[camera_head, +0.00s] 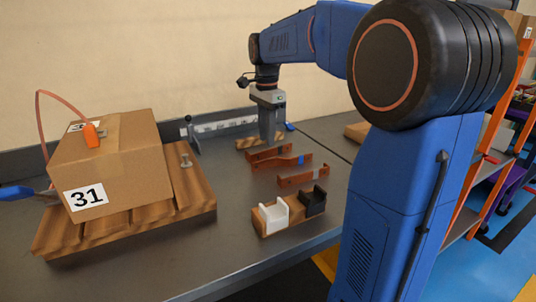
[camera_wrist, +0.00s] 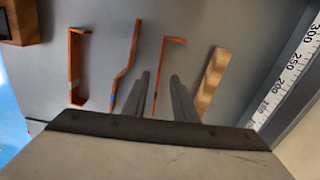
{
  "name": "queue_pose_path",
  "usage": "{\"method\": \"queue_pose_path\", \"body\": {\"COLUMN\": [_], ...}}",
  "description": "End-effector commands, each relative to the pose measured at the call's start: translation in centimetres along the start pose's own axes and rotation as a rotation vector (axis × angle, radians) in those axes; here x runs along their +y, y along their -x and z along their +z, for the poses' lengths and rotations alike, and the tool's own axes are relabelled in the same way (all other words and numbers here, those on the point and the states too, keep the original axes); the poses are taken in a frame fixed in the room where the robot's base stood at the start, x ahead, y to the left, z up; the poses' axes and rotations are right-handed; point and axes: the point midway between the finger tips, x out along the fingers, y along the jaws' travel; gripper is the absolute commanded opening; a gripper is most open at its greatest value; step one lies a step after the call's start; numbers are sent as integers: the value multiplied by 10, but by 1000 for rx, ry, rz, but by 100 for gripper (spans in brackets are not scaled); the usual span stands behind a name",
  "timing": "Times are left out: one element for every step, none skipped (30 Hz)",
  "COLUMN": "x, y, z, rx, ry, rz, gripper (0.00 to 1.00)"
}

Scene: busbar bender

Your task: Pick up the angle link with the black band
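Three orange-copper links lie on the grey bench. The rear link (camera_head: 262,157), below my gripper, is the L-shaped angle link (camera_wrist: 160,68) in the wrist view; its band is too small to make out clearly. The middle link (camera_head: 270,164) is bent with a blue band and also shows in the wrist view (camera_wrist: 128,62). The front link (camera_head: 292,180), with a greyish band, is the U-shaped one in the wrist view (camera_wrist: 73,60). My gripper (camera_head: 268,138) points down above the rear link. Its fingers (camera_wrist: 160,80) are apart, with the angle link between them in view, not visibly gripped.
A wooden strip (camera_wrist: 212,78) and a ruler scale (camera_wrist: 290,75) lie behind the links. A wooden block with a white holder (camera_head: 272,215) and a black holder (camera_head: 313,203) stands in front. A cardboard box (camera_head: 115,165) sits on a slatted wooden board (camera_head: 190,200) at left.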

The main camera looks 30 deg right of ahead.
Motion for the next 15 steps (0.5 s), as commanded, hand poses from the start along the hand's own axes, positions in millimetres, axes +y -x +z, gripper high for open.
{"method": "queue_pose_path", "body": {"x": [1, 1, 2, 2, 2, 2, 2, 2, 2, 2, 2, 2, 2, 2, 2], "y": [-6, -10, -16, -20, -24, -29, -33, -37, -40, -42, -44, -46, -46, -47, -47], "z": [-1, -2, -4, -4, -5, -6, -5, -5, -5, -5, -5, -5, -5, -5, -5], "rx": [0, -1, -1, -1, -1, -1, -1, -1, 0, 0, 0, 0, 0, 0, 0], "ry": [-1, -1, -2, -2, -1, -1, 0, 0, 0, 0, 0, 0, 0, 0, 0], "rz": [2, 2, 3, 3, 2, 3, 3, 2, 2, 2, 2, 1, 1, 0, 0], "gripper": [26, 26, 26, 26, 26, 26, 26, 26, 26, 26, 26, 26, 26, 26, 26]}}
